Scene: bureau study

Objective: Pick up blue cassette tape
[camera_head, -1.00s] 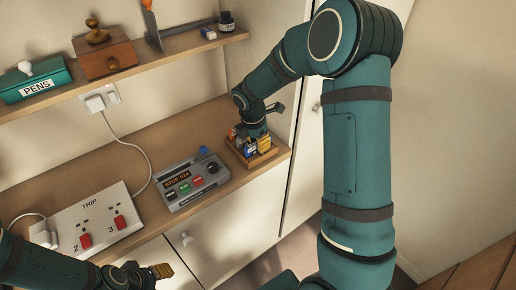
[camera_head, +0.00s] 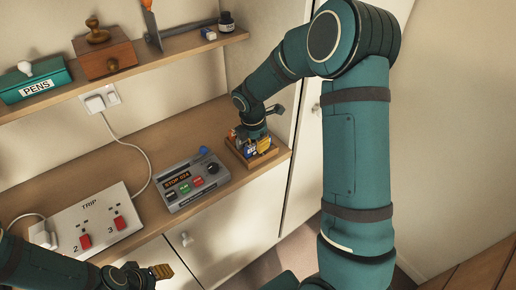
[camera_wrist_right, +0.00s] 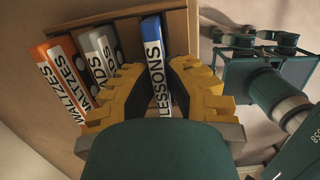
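The blue cassette tape (camera_wrist_right: 156,62), with "LESSONS" on its white spine, stands upright in a wooden box (camera_wrist_right: 122,20). My right gripper (camera_wrist_right: 158,68) has one yellow finger on each side of it. Narrow gaps seem to show between the fingertips and the tape, so it looks open around it. In the head view the right gripper (camera_head: 258,147) is down over the wooden box (camera_head: 239,159) and hides most of the tapes. My left gripper (camera_head: 160,273) is low at the bottom edge, away from the box; its opening is unclear.
A control box (camera_head: 190,182) with a blue knob sits left of the wooden box. A shelf (camera_head: 150,60) runs above.

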